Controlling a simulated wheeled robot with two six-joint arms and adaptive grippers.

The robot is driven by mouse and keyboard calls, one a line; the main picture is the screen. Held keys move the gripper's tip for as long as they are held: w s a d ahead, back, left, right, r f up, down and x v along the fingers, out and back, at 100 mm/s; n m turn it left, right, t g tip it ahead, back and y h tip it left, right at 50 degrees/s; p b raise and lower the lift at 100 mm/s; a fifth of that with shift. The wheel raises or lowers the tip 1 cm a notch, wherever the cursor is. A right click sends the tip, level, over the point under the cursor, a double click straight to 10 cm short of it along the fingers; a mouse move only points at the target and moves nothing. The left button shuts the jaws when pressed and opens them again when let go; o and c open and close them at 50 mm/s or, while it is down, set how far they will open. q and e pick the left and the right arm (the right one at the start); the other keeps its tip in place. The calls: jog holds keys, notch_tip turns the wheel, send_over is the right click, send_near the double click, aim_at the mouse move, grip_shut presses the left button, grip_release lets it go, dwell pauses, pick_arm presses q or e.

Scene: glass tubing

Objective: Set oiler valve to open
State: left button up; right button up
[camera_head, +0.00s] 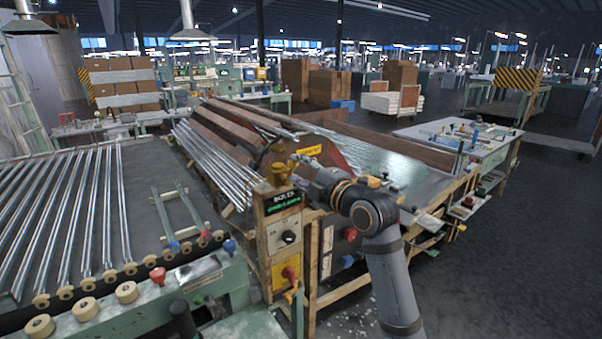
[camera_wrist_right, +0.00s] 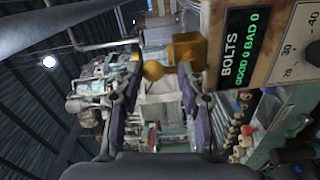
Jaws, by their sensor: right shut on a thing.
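The oiler valve is a brass-yellow block (camera_head: 279,174) on top of the control box marked BOLTS (camera_head: 284,202). In the right wrist view the block (camera_wrist_right: 187,47) has a round yellow knob (camera_wrist_right: 153,70) beside it, between my fingertips. My right gripper (camera_head: 300,162) reaches in from the right at the box's top. In the wrist view its purple-grey fingers (camera_wrist_right: 160,72) are around the knob, shut on the valve with a gap between them. The exact contact and the valve's setting are hard to make out. My left gripper is not in view.
The box front has a dark dial (camera_head: 289,237) and a red switch (camera_head: 289,273). A green bench (camera_head: 215,283) fills the lower left.

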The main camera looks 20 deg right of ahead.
jog(key=shift+r, duration=0.15)
dwell(0.3)
jog(key=o, duration=1.1)
jog(key=shift+o, duration=0.2)
jog(key=shift+s, duration=0.1)
jog(key=v, duration=0.7)
jog(key=shift+s, duration=0.15)
